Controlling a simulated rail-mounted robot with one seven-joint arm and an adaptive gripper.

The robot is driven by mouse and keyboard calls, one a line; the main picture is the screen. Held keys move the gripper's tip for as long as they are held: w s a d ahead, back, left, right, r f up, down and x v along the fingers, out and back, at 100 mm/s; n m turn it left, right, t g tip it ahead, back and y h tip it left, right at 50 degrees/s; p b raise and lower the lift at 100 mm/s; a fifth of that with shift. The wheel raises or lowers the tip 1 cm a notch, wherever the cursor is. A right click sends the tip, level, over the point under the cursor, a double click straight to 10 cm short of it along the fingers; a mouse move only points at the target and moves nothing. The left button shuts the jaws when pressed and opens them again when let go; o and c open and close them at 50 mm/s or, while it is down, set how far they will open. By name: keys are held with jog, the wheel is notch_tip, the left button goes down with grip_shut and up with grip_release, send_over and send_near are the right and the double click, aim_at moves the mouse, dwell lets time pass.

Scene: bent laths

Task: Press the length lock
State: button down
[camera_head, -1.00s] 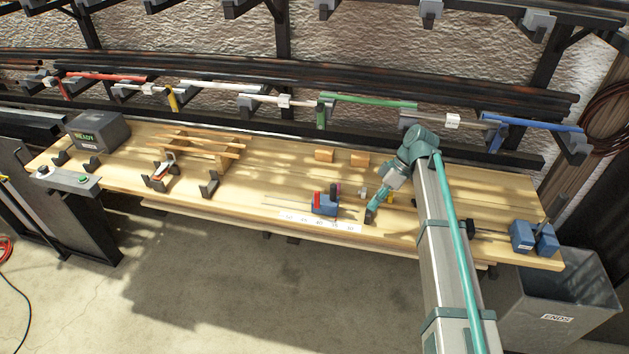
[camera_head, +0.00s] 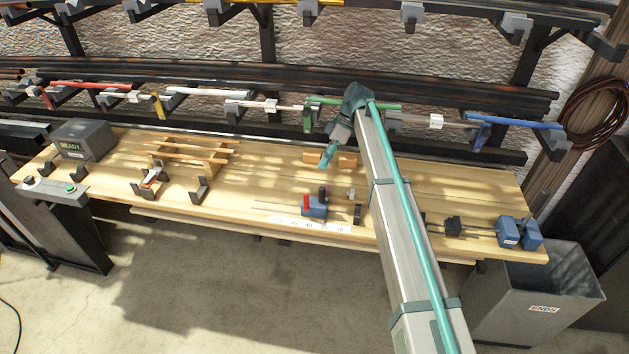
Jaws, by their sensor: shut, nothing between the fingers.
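A small blue block (camera_head: 317,210) with a red upright part (camera_head: 306,203) and a dark knob (camera_head: 323,191) stands near the bench's front edge, behind a white marked strip (camera_head: 308,225). I cannot tell which of these parts is the length lock. My gripper (camera_head: 323,167) is shut and empty. It hangs over the bench above and behind the blue block in the picture, apart from it. Its fingers are small and partly merge with the teal wrist.
Wooden blocks (camera_head: 346,160) lie behind my gripper. A wooden rack (camera_head: 190,155) and dark brackets (camera_head: 199,190) stand to the left, with a grey READY box (camera_head: 84,140). Blue clamps (camera_head: 508,232) sit at the right, above a grey ENDS bin (camera_head: 560,285).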

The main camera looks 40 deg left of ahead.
aim_at(306, 203)
jog(key=b+x, duration=0.5)
jog(key=shift+f+b, duration=0.25)
jog(key=shift+b, duration=0.1)
jog(key=p+x, duration=0.2)
jog(key=x, duration=0.1)
jog(key=shift+s+r, duration=0.1)
jog(key=shift+s, duration=0.2)
jog(key=shift+s+a+f+p, duration=0.2)
jog(key=shift+s+f+p, duration=0.1)
jog(key=shift+f, duration=0.3)
jog(key=shift+s+f+t+b, duration=0.1)
jog(key=shift+s+t+b, duration=0.2)
jog(key=shift+b, duration=0.25)
jog(key=shift+d+t+y, duration=0.15)
jog(key=shift+t+y, duration=0.15)
jog(key=shift+b, duration=0.3)
